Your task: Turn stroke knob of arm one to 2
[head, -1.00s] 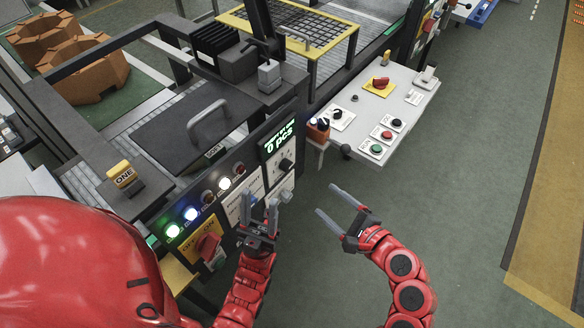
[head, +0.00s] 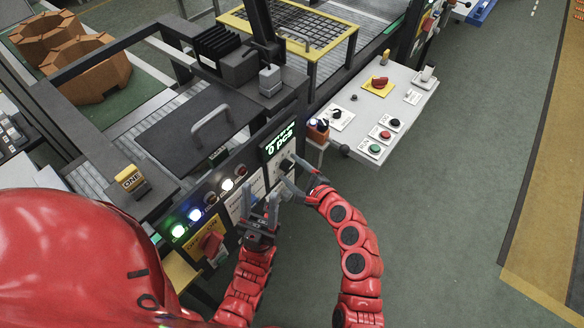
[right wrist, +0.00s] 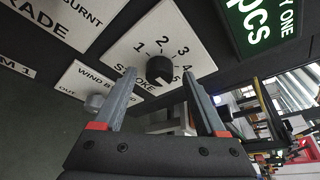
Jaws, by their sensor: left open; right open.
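The stroke knob, a small black dial (right wrist: 159,70), sits on a white plate (right wrist: 178,35) with numbers from 1 upward, on the dark panel. Its exact setting is hard to read. My right gripper (right wrist: 158,74) is open, and in the right wrist view the knob appears between its two fingertips; contact is not visible. In the head view the right gripper (head: 286,168) reaches the panel from the right, partly covering the knob plate. My left gripper (head: 262,205) is open and empty, in front of the panel to the left of the right gripper.
A green-lit display (head: 280,140) is above the knob plate. A wind-labelled plate with a grey knob (right wrist: 95,102) is beside it. A row of lit buttons (head: 195,214) and a red switch (head: 211,242) are further left. A white control table (head: 400,95) stands right.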

